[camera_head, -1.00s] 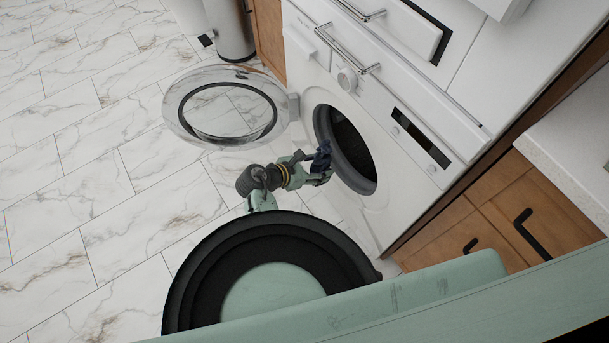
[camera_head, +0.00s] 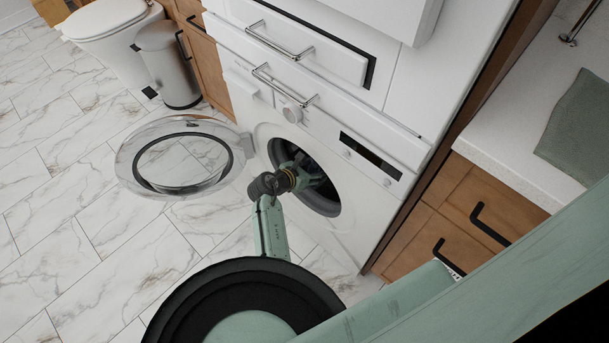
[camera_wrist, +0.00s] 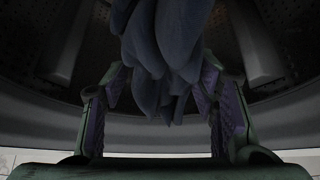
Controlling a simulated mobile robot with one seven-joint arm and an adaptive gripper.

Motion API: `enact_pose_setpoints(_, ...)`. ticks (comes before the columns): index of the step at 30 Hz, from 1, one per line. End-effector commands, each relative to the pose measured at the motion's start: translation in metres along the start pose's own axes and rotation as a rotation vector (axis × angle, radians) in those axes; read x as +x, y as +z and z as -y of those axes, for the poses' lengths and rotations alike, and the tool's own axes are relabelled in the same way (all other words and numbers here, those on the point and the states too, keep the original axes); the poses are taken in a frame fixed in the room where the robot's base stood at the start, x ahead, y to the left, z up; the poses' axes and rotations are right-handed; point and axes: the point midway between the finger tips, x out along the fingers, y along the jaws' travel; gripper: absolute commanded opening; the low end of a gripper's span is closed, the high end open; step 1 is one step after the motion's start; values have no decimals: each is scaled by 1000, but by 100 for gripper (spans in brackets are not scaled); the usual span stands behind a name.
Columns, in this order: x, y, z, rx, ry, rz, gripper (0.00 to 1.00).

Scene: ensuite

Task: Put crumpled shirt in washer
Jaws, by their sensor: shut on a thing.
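The white washer (camera_head: 262,122) stands in the cabinet wall with its round glass door (camera_head: 128,163) swung open to the left. My gripper (camera_head: 315,177) reaches through the round opening, with its fingers inside the drum. In the wrist view, my gripper (camera_wrist: 165,110) is shut on the crumpled shirt (camera_wrist: 160,50), a dark blue-grey bundle of folds between its fingers. The ribbed drum wall (camera_wrist: 65,45) surrounds the shirt. In the head view the shirt is hidden by my gripper and the dark opening.
Wooden drawers (camera_head: 455,215) and a white counter (camera_head: 520,145) with a green cloth (camera_head: 580,125) are at right. A metal bin (camera_head: 168,65) and a toilet (camera_head: 105,35) stand at the back left. The marble floor (camera_head: 60,210) at left is clear.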

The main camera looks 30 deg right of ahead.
Motion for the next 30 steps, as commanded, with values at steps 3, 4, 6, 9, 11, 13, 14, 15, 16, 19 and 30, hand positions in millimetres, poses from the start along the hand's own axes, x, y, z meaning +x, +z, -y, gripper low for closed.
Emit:
enact_pose_setpoints(3,15,12,0,3,-1,1,17)
enact_pose_setpoints(4,19,14,0,3,-1,1,17)
enact_pose_setpoints(6,28,19,0,3,-1,1,17)
enact_pose_setpoints(9,40,27,0,3,-1,1,17)
enact_pose_setpoints(11,46,30,0,3,0,0,17)
enact_pose_setpoints(13,53,34,0,4,-1,1,17)
enact_pose_setpoints(14,55,36,0,2,-1,0,17)
enact_pose_setpoints(15,58,37,0,1,0,0,17)
enact_pose_setpoints(16,60,38,0,2,0,1,17)
enact_pose_setpoints(19,64,42,0,2,0,1,17)
enact_pose_setpoints(30,66,43,0,0,1,1,55)
